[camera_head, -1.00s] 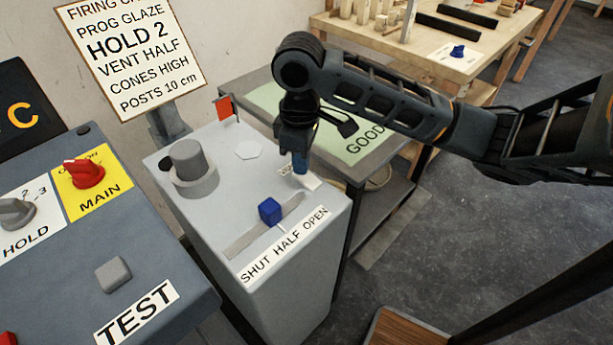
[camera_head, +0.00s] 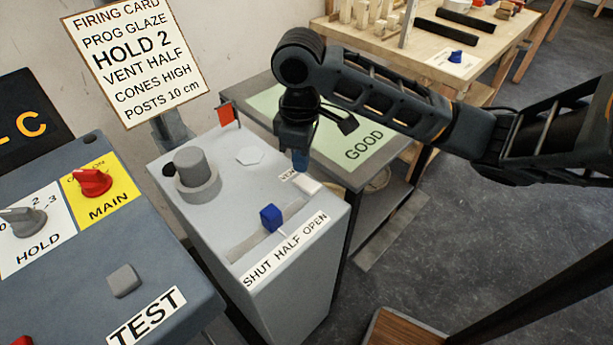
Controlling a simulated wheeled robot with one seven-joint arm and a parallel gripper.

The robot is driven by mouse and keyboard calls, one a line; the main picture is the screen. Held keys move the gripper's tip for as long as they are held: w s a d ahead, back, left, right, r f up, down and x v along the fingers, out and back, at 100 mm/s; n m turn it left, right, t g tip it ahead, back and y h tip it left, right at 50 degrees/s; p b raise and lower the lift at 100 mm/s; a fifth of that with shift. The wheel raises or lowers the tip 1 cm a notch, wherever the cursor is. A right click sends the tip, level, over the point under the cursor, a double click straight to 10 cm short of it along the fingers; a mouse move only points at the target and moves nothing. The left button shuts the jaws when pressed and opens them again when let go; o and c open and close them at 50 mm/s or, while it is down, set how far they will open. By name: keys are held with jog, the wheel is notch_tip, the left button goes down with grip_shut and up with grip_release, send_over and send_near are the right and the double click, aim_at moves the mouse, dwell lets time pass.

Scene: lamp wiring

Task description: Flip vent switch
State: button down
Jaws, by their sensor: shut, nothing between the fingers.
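The white vent switch (camera_head: 308,185) is a small rocker near the right edge of the grey box top (camera_head: 220,215). A small label (camera_head: 288,175) beside it is partly covered and hard to read. My gripper (camera_head: 300,162) points down just above and behind the switch, with its blue fingertips shut and empty. The fingertips look slightly apart from the switch, though the exact gap is hard to judge. A blue slider knob (camera_head: 271,217) sits in a slot near the middle of the SHUT HALF OPEN label (camera_head: 287,250).
A grey round knob (camera_head: 193,170) and a red flag (camera_head: 226,115) stand on the box. The firing card (camera_head: 135,60) reads VENT HALF. The panel with the red MAIN knob (camera_head: 92,182) is at left. A table with a green GOOD mat (camera_head: 365,150) lies behind my gripper.

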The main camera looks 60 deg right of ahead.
aim_at(302, 179)
notch_tip(302, 179, up, 4)
jog(key=p, duration=0.2)
jog(key=shift+f+p, duration=0.1)
jog(key=shift+p, duration=0.25)
dwell(0.4)
